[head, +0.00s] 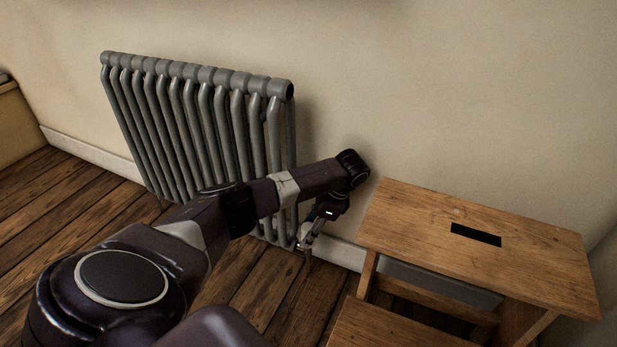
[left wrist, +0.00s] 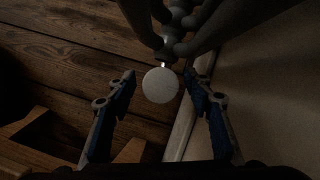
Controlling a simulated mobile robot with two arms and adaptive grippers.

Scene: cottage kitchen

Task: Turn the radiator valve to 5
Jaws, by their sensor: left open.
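The grey column radiator (head: 195,120) stands against the wall in the head view. The radiator valve (left wrist: 161,85) shows in the left wrist view as a pale round knob at the radiator's lower end. Its scale and number cannot be read. My left gripper (head: 304,244) is low beside the radiator's right end in the head view. In the left wrist view my left gripper (left wrist: 160,82) is open, with one finger on each side of the knob and visible gaps between. Whether the fingertips reach the knob's depth is hard to tell. My right gripper is not in view.
A wooden step stool (head: 480,240) with a dark slot in its top stands right of my left arm, close to the wall. A white skirting board (head: 345,253) runs along the wall. The plank floor (head: 60,200) is clear at the left.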

